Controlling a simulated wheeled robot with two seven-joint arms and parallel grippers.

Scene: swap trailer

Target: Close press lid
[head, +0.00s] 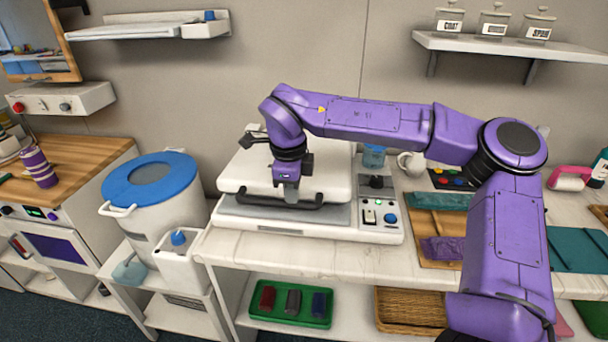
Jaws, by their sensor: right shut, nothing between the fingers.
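The white press (385,237) stands on the pale counter in the middle of the head view. Its thick white lid (332,182) is down close over the lower plate, with a grey strip showing between them. A dark handle bar (265,204) runs along the lid's front edge. My right gripper (289,196) is shut and points down at the front of the lid, just behind the handle bar. It hides part of the lid, and I cannot tell whether it touches. My left gripper is not in view.
A white bin with a blue lid (151,181) and a white bottle (182,257) stand left of the counter. Right of the press are a wooden board (437,229) and a white mug (411,162). A shelf (510,46) with jars hangs above right. A green tray (291,322) sits below.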

